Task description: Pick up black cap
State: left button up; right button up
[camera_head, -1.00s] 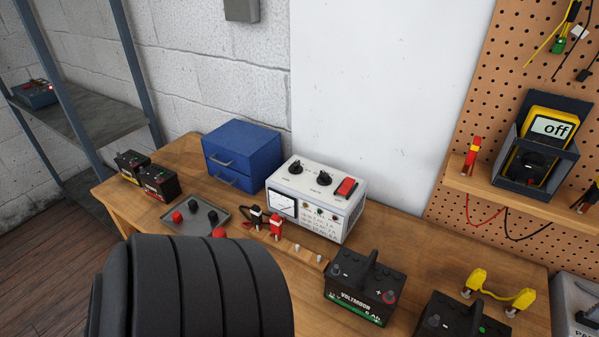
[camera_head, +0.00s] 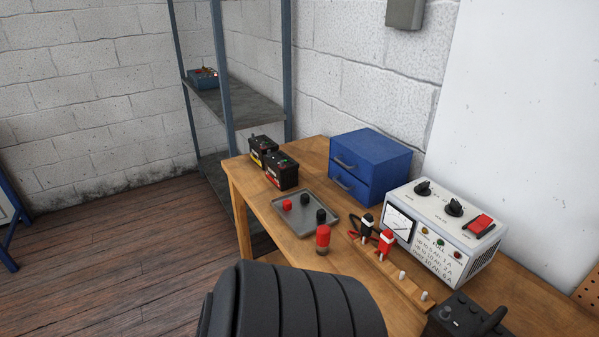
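A black cap (camera_head: 305,199) stands on the grey tray (camera_head: 278,218) at the table's left part, beside a red cap (camera_head: 287,205). A second black cap (camera_head: 320,216) is at the tray's right edge. A red cylinder (camera_head: 322,240) stands just in front of it, near the tray's right corner. Neither of my grippers is in view. A large dark ribbed part, which seems to be mine, fills the bottom middle and hides part of the table's front.
Two small batteries (camera_head: 281,172) stand behind the tray. A blue drawer box (camera_head: 370,165), a white charger (camera_head: 445,230) and black and red clamps (camera_head: 386,243) are to the right. A metal shelf (camera_head: 240,108) stands behind the table's left end. Open wooden floor (camera_head: 110,250) lies left.

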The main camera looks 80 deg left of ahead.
aim_at(321, 213)
jog(key=l+u, duration=0.1)
jog(key=u, duration=0.35)
jog(key=l+u, duration=0.1)
jog(key=u, duration=0.35)
jog(key=i+l+u, duration=0.1)
jog(key=u, duration=0.3)
jog(key=l+u, duration=0.15)
jog(key=u, duration=0.3)
